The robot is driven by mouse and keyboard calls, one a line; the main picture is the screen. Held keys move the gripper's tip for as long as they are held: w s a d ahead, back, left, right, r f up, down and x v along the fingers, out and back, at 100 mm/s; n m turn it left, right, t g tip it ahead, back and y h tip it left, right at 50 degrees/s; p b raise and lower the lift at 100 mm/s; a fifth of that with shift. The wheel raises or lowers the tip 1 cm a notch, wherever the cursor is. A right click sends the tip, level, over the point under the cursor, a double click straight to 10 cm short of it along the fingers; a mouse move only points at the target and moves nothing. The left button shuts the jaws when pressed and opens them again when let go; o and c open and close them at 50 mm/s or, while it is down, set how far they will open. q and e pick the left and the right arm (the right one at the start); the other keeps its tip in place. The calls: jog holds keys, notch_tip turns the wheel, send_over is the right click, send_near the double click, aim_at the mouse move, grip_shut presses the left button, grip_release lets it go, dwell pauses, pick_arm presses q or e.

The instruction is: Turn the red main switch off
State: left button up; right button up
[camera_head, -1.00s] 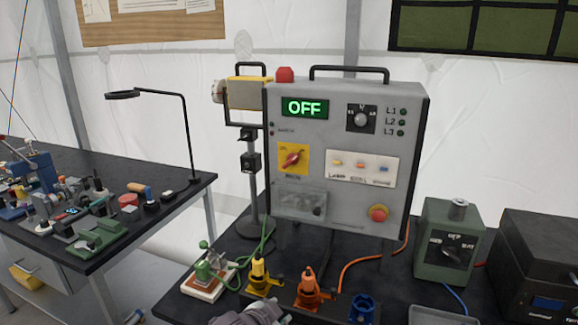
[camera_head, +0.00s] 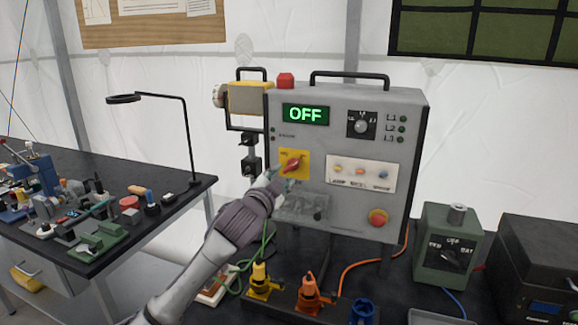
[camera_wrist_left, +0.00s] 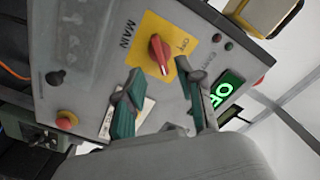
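The red main switch (camera_head: 292,165) sits on a yellow plate (camera_head: 285,157) on the front of the grey panel box (camera_head: 345,101). The green display (camera_head: 306,114) on the box reads OFF. My left gripper (camera_head: 281,183) is just below the switch in the head view. In the left wrist view the gripper (camera_wrist_left: 160,95) has its two green-padded fingers apart. The red switch knob (camera_wrist_left: 160,54) shows beyond the fingertips and looks free of them. My right gripper is not in view.
A mushroom button (camera_head: 378,217) is low on the panel. Yellow (camera_head: 259,280), orange (camera_head: 308,292) and blue (camera_head: 362,311) connectors stand on the table in front. A green box (camera_head: 448,244) stands right of the panel. A lamp (camera_head: 187,140) rises from the left table.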

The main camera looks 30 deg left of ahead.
aim_at(290, 168)
pick_arm(q)
jog(key=p+x, duration=0.1)
jog(key=x, duration=0.4)
jog(key=shift+w, duration=0.35)
grip_shut()
